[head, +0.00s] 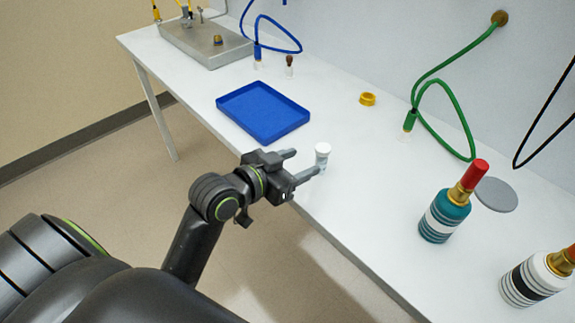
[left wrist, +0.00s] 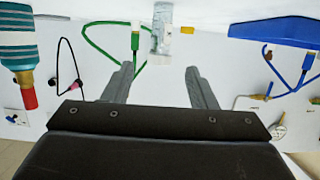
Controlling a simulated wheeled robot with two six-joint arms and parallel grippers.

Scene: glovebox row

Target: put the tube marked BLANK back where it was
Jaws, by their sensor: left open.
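My right gripper is out of view.
The empty blue tray (head: 262,112) lies left of the tube on the bench (head: 345,215). A teal bottle with a red top (head: 445,215), a white bottle (head: 530,283) and a grey disc (head: 496,194) stand right.

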